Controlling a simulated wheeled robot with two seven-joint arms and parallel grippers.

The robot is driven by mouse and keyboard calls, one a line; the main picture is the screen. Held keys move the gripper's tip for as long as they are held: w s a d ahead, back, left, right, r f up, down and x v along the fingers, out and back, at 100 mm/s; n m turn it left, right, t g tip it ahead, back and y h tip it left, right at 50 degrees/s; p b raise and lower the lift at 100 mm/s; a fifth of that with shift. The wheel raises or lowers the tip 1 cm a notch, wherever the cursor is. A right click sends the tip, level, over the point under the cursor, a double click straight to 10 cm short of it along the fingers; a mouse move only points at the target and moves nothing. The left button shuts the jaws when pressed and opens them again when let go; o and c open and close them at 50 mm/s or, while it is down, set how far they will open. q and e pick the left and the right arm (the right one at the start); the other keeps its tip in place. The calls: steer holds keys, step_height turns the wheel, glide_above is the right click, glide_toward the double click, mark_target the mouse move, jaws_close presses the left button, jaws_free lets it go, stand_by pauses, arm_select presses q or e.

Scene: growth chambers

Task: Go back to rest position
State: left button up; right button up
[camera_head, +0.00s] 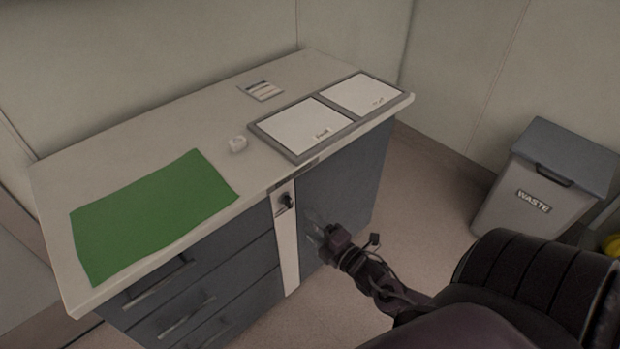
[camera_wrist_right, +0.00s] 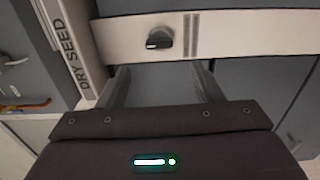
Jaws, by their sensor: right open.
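My right gripper (camera_head: 315,232) is in front of the grey cabinet under the white-topped bench (camera_head: 130,135), low and to the right of a small black knob (camera_head: 287,201) on a pale upright strip. In the right wrist view the gripper (camera_wrist_right: 160,82) shows two fingers apart with nothing between them. The black knob (camera_wrist_right: 158,41) on the pale strip lies beyond the fingertips. I cannot tell whether the fingers touch the cabinet front. My left gripper is not in view.
A grey waste bin (camera_head: 525,205) stands at the right. Open floor (camera_head: 430,190) lies between.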

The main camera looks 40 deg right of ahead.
stand_by(0.3)
